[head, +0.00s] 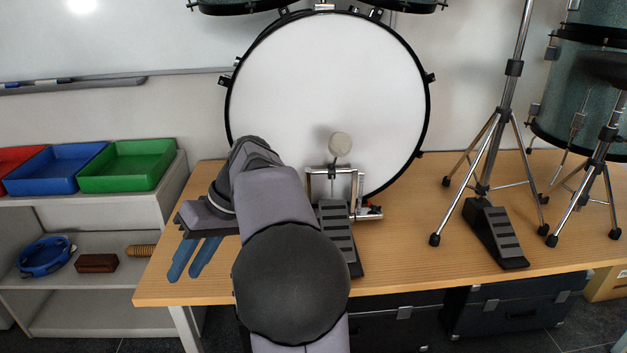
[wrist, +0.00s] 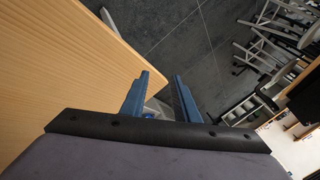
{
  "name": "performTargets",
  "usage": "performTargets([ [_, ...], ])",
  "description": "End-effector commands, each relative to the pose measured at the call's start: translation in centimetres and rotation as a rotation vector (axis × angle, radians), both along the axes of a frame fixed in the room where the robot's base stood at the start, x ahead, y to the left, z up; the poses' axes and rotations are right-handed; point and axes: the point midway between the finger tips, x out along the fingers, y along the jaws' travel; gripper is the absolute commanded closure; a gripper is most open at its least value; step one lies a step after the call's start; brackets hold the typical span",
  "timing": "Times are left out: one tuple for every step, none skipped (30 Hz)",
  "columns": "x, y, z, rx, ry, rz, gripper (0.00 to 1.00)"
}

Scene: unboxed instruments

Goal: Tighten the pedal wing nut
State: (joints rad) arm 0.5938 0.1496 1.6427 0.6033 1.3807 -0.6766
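The bass drum pedal (head: 338,232) stands on the wooden table in front of the bass drum (head: 300,95), its footboard partly hidden by my arm. Its round beater (head: 340,144) is in front of the white drumhead. My gripper (head: 186,276) points down near the table's front left corner, well left of the pedal. In the wrist view its two blue fingers (wrist: 163,77) are apart with nothing between them.
The wooden table (head: 420,255) has free room right of the pedal. A hi-hat stand with its own pedal (head: 495,235) stands further right, beside another tripod. Red, blue and green trays (head: 130,165) sit on a shelf at left. Black cases (head: 515,305) lie under the table.

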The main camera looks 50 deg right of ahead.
Motion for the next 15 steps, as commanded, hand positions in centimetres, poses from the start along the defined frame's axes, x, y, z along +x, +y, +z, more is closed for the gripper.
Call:
performTargets([
  [0.2,-3.1,3.9,-0.012,-0.045,-0.025,0.72],
  [0.2,-4.6,5.3,-0.022,-0.073,-0.032,0.72],
  [0.2,-6.7,7.0,-0.037,-0.108,-0.041,0.72],
  [0.1,-8.3,8.4,-0.049,-0.135,-0.048,0.72],
  [-0.1,-9.9,9.8,-0.064,-0.161,-0.054,0.72],
  [-0.5,-12.0,11.5,-0.084,-0.196,-0.062,0.72],
  [-0.9,-13.5,12.9,-0.102,-0.222,-0.069,0.72],
  [-1.3,-15.1,14.2,-0.120,-0.247,-0.075,0.72],
  [-2.0,-17.2,16.0,-0.146,-0.278,-0.084,0.72],
  [-2.6,-18.7,17.4,-0.167,-0.301,-0.089,0.72],
  [-3.3,-20.3,18.7,-0.189,-0.323,-0.095,0.72],
  [-4.3,-22.2,20.5,-0.221,-0.352,-0.102,0.72],
  [-5.1,-23.7,21.8,-0.245,-0.372,-0.106,0.72],
  [-6.1,-25.1,23.1,-0.272,-0.391,-0.111,0.72],
  [-7.3,-26.9,24.9,-0.308,-0.417,-0.116,0.72],
])
